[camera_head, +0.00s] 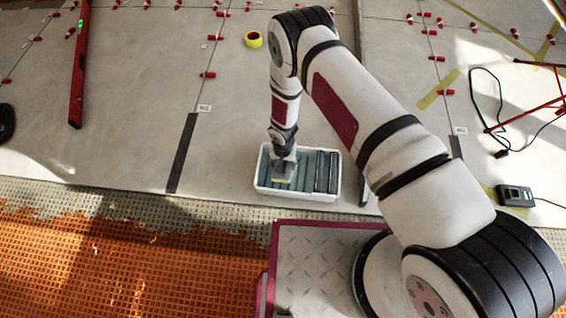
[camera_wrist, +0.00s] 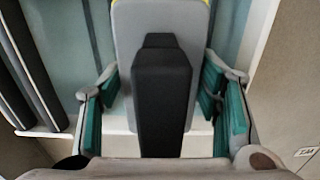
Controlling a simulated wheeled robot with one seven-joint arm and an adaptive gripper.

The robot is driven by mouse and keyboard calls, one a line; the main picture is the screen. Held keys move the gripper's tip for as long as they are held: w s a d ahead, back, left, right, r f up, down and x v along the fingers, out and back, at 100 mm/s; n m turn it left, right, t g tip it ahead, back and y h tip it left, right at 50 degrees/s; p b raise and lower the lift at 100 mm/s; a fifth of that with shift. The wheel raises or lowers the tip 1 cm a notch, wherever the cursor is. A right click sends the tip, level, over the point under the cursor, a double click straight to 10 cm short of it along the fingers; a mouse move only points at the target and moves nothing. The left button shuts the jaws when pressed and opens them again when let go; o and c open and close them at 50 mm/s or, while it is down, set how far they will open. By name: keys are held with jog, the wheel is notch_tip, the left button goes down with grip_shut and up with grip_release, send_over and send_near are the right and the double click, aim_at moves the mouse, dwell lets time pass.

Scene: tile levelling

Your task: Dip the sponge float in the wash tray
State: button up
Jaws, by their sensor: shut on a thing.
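The wash tray (camera_head: 325,197) is a white tub with blue-grey ribbed contents and dark bars at its right side. My gripper (camera_head: 283,155) points down over the tray's left half. It is shut on the sponge float (camera_head: 282,171), which has a grey plate and a yellow sponge edge. In the wrist view the float's black handle (camera_wrist: 160,100) lies between the green-padded fingers of my gripper (camera_wrist: 160,85). The float is within the tray's outline; whether its sponge touches the water I cannot tell. The tray's white rim (camera_wrist: 120,146) crosses the lower wrist view.
A red spirit level (camera_head: 78,75) lies at the left. A yellow tape roll (camera_head: 253,40) and several red levelling clips lie on the grey tiles. A black-and-grey device (camera_head: 515,196) with a cable lies at the right. Orange matting (camera_head: 120,265) covers the front left.

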notch_tip(320, 180, down, 3)
jog(key=shift+f+b, duration=0.1)
jog(key=shift+b, duration=1.1)
jog(key=shift+f, duration=0.85)
jog(key=shift+r+p, duration=3.8)
jog(key=shift+r, duration=2)
